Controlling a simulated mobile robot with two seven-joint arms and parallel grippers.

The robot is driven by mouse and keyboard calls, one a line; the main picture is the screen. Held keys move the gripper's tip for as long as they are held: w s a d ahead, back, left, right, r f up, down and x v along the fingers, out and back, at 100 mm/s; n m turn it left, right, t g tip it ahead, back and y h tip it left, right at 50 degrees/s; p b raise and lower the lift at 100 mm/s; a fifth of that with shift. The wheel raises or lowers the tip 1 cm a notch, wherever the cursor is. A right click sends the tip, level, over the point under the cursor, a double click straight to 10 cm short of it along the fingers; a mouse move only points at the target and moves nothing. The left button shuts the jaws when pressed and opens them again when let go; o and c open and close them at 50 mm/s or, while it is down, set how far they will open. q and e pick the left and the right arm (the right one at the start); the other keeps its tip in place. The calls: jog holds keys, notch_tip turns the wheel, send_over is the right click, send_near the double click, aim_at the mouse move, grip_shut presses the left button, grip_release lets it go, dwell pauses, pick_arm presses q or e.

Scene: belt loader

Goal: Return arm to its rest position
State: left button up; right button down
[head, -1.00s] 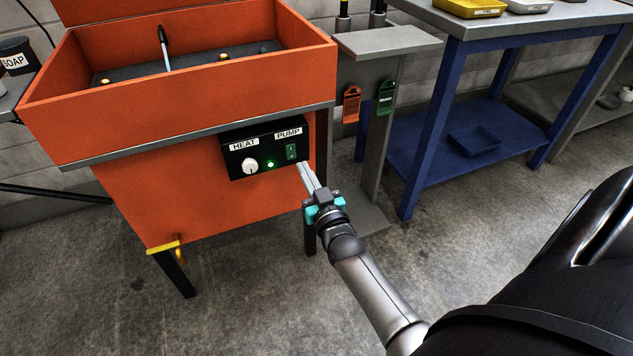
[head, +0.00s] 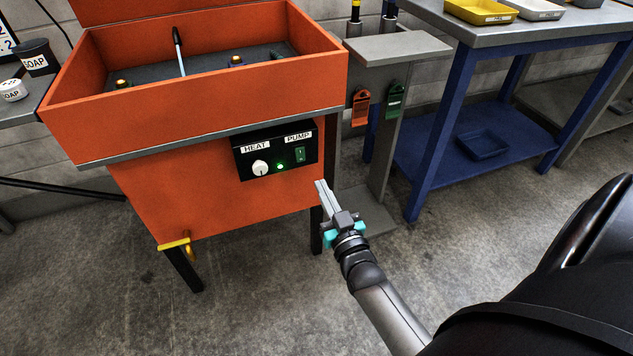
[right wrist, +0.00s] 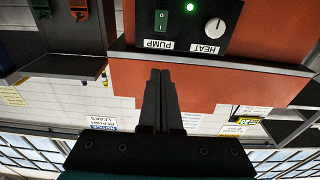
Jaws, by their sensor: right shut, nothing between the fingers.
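My right gripper (head: 321,187) is shut and empty. In the head view it is in front of the orange washer's right edge, a little below and right of the black control box (head: 276,150). The control box has a white HEAT knob (head: 260,168), a lit green light (head: 280,166) and a green PUMP switch (head: 299,154). The fingers are apart from the switch. My left gripper is not in view.
A blue bench (head: 436,130) is farther right. Floor in front is clear.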

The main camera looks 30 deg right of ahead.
jog(key=shift+f, duration=0.1)
jog(key=s+a+f+n+g+y+p, duration=0.1)
jog(key=s+a+f+g+p, duration=0.15)
jog(key=f, duration=0.35)
jog(key=s+a+f+n+g+y+p, duration=0.1)
jog(key=s+a+f+g, duration=0.1)
jog(key=s+f+g, duration=0.3)
jog(key=s+a+f+n+y+p, duration=0.1)
jog(key=s+a+f+y, duration=0.1)
jog(key=f, duration=0.6)
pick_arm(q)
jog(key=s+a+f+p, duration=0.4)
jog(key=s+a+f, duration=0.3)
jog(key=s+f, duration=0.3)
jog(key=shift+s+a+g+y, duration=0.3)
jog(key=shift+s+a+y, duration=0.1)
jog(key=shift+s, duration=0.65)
pick_arm(e)
jog(key=s+f+n+g, duration=0.1)
jog(key=s+f+g, duration=0.3)
jog(key=s, duration=0.7)
jog(key=s+f+n+g, duration=0.1)
jog(key=s+f+g, duration=0.4)
jog(key=s, duration=0.7)
jog(key=shift+s+d+f, duration=0.15)
jog(key=shift+s+f, duration=0.1)
jog(key=shift+f, duration=0.05)
